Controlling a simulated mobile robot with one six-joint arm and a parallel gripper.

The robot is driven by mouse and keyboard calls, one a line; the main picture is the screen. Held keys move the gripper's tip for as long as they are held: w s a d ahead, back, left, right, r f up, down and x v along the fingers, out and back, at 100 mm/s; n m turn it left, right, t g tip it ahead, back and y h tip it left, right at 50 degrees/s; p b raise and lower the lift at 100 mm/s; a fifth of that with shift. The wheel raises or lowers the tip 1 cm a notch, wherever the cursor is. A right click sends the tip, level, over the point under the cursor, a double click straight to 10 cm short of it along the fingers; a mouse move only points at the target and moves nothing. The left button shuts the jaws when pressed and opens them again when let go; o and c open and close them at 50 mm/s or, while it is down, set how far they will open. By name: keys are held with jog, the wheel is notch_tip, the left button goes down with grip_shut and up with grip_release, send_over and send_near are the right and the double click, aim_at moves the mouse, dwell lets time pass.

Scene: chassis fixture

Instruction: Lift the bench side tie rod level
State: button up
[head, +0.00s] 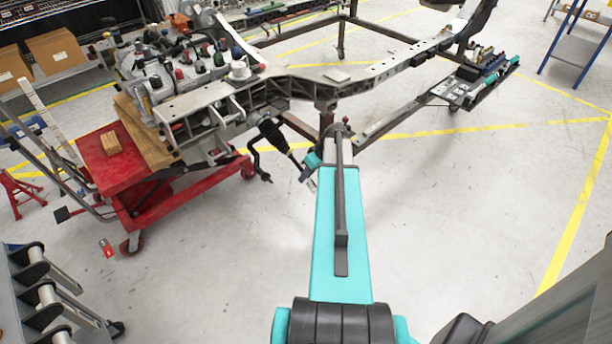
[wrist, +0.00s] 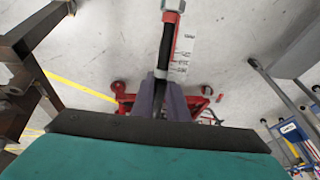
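The tie rod hangs at the near side of the chassis frame (head: 205,100), tilted down from its black ribbed boot (head: 272,133) toward its free end (head: 312,186). My gripper (head: 305,172) is at the rod's lower part; my arm hides some of it in the head view. In the wrist view, the two purple fingers (wrist: 162,95) lie close along both sides of the dark rod (wrist: 166,45) and appear shut on it. The rod's silver end (wrist: 172,6) sticks out beyond the fingertips. The contact faces are hidden.
A red cart (head: 115,160) with wood blocks stands under the frame's left side. A white measuring scale (wrist: 184,52) on a red stand (wrist: 125,98) shows behind the rod. A grey rack (head: 45,300) is at lower left.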

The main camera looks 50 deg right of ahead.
grip_shut()
jog(key=shift+r, duration=0.1)
notch_tip(320, 180, up, 11)
jog(key=s+g+p, duration=0.2)
jog(key=g+p, duration=0.3)
jog(key=p, duration=0.3)
jog(key=shift+m, duration=0.3)
jog(key=shift+w, duration=0.1)
jog(key=o, duration=0.6)
grip_release()
jog(key=shift+c, duration=0.2)
jog(key=shift+f, duration=0.25)
